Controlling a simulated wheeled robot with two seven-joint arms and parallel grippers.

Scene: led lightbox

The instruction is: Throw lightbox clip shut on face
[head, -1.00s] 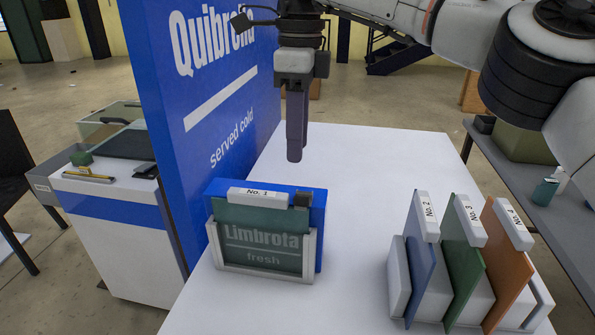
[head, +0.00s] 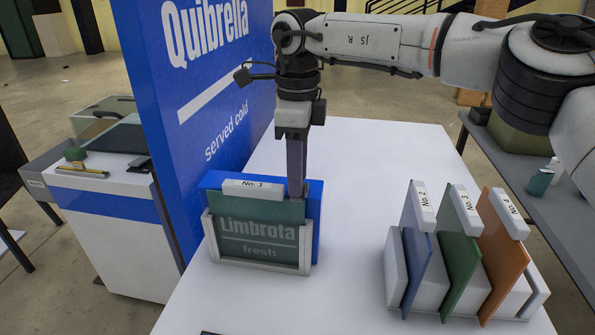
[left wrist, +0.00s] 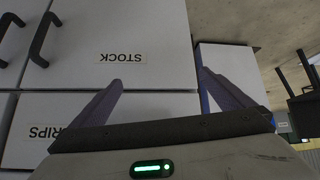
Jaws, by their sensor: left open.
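The lightbox (head: 313,246) is a blue box with a grey frame on the white table, at the foot of a tall blue sign. Its face is a dark green panel (head: 232,246) reading "Limbrota fresh", with a white "No. 1" tag on its top edge. My right gripper (head: 297,192) points straight down with its fingertips at the lightbox's top right corner. The fingers are seen edge-on, so their gap does not show. They hide the dark clip at that corner, and its position cannot be told. My left gripper (left wrist: 160,82) is open and empty in the left wrist view.
A white rack (head: 395,272) on the right holds blue, green and orange panels tagged No. 2 to No. 4. The tall blue sign (head: 190,75) stands close behind the lightbox. The table between is clear. White cabinets (left wrist: 150,50), one labelled "STOCK", show in the left wrist view.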

